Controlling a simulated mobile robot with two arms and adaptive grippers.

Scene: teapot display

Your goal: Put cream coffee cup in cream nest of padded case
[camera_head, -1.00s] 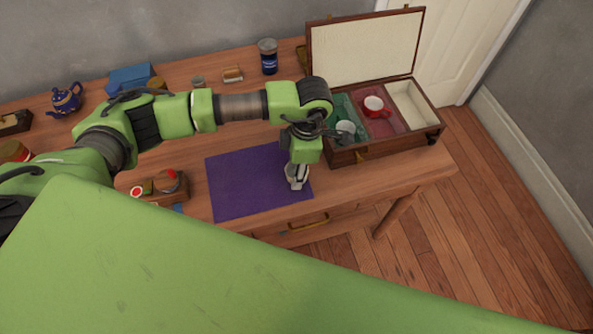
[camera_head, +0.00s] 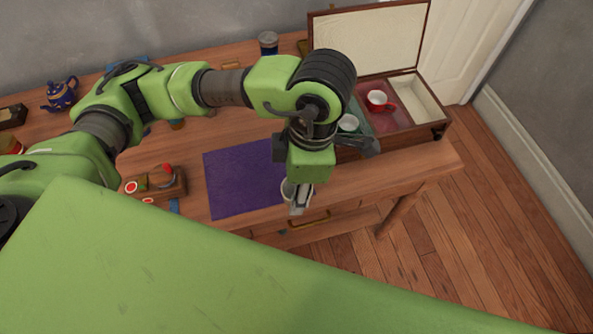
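My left gripper (camera_head: 299,201) hangs fingers down at the front edge of the purple mat. It appears shut on the cream coffee cup (camera_head: 287,190), mostly hidden behind the fingers. The open padded case (camera_head: 412,133) stands on the right of the table, with its lid up. Its cream nest (camera_head: 413,98), the rightmost, is empty. The red nest (camera_head: 375,122) holds a red cup (camera_head: 377,100). The green nest holds a pale cup (camera_head: 348,123) and is partly hidden by my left arm. My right gripper is not in view.
The purple mat (camera_head: 235,180) lies on the wooden table. A small wooden box (camera_head: 172,187) with items stands left of it. A blue teapot (camera_head: 61,94) and a dark jar (camera_head: 268,43) stand at the back. The case lid (camera_head: 370,42) rises behind its nests.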

